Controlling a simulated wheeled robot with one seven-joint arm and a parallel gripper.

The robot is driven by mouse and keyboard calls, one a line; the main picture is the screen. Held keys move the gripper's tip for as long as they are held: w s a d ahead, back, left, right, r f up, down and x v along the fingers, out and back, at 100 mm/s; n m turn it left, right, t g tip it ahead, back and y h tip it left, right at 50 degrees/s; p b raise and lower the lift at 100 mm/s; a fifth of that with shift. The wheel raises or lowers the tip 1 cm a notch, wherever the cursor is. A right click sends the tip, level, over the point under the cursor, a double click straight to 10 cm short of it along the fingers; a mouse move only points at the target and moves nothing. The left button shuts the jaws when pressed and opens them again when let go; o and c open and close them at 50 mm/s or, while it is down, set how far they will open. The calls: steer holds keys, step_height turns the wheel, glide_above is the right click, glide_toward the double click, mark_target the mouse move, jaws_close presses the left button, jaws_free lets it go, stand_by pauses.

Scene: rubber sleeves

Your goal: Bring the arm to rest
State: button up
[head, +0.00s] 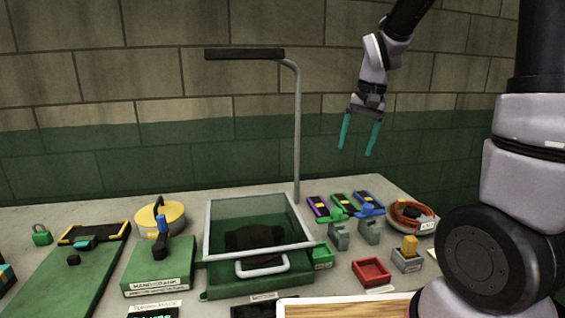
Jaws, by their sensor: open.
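My gripper (359,134) hangs in the air at the upper right, in front of the wall and above the back of the bench. Its two teal fingers point down and stand apart, with nothing between them. It touches nothing. The upper part of my arm (408,18) runs out of the top of the head view. More of my arm (500,225) fills the right side and hides part of the bench.
A tall lamp (297,130) stands left of my gripper. Below are a clear-lidded green box (228,285), a hand crank (160,243), a red tray (371,271), a coiled cable (410,213) and several small coloured blocks. The air around my gripper is clear.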

steer(key=s+d+r+t, duration=0.1)
steer(key=s+r+t, duration=0.1)
steer(key=s+r, duration=0.4)
steer(key=s+d+r+t, duration=0.2)
steer(key=s+r, duration=0.4)
steer(key=s, duration=0.4)
steer(key=shift+s+d+r+t+y, duration=0.25)
steer(key=shift+r+t+y, duration=0.05)
steer(key=shift+t, duration=0.3)
